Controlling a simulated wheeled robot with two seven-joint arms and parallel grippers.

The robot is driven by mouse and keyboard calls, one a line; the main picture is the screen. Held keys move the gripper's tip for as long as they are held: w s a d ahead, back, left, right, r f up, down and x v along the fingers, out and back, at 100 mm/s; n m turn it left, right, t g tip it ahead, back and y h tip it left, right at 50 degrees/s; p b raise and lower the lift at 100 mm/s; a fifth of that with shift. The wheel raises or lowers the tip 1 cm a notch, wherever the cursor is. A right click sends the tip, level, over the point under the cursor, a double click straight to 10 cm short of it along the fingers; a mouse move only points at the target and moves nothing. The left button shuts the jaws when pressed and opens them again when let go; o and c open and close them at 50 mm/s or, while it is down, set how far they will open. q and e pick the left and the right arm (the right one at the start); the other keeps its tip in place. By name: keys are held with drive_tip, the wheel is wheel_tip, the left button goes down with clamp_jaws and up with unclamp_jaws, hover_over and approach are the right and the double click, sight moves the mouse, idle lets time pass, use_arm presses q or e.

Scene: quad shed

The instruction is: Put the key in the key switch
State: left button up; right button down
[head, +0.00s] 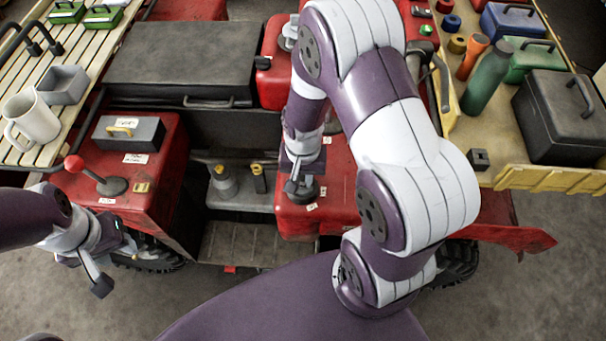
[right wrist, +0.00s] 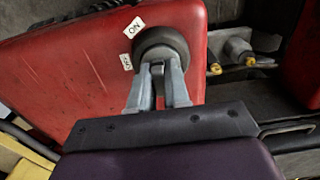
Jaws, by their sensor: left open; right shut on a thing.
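The key switch (right wrist: 163,43) is a dark round boss on the red panel (right wrist: 70,65), with an "ON" label beside it in the right wrist view. In the head view the key switch (head: 310,193) shows partly behind my right gripper (head: 293,187). In the right wrist view my right gripper (right wrist: 158,72) is shut with its fingertips at the boss. The key is almost wholly hidden between the fingers; I cannot tell how deep it sits. My left gripper (head: 97,281) is open and empty, low at the left in the head view.
A lever with a red knob (head: 75,164) and a dark box (head: 128,133) are on the left red fender. A white mug (head: 32,118) stands on the slatted rack. A green bottle (head: 488,78) and a black case (head: 560,115) stand at the right. The footwell (head: 240,245) is open between the fenders.

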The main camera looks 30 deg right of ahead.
drive_tip(key=c, duration=1)
unclamp_jaws()
drive_tip(key=shift+f, duration=0.1)
wheel_tip(320, 180, up, 13)
drive_tip(key=shift+f, duration=0.15)
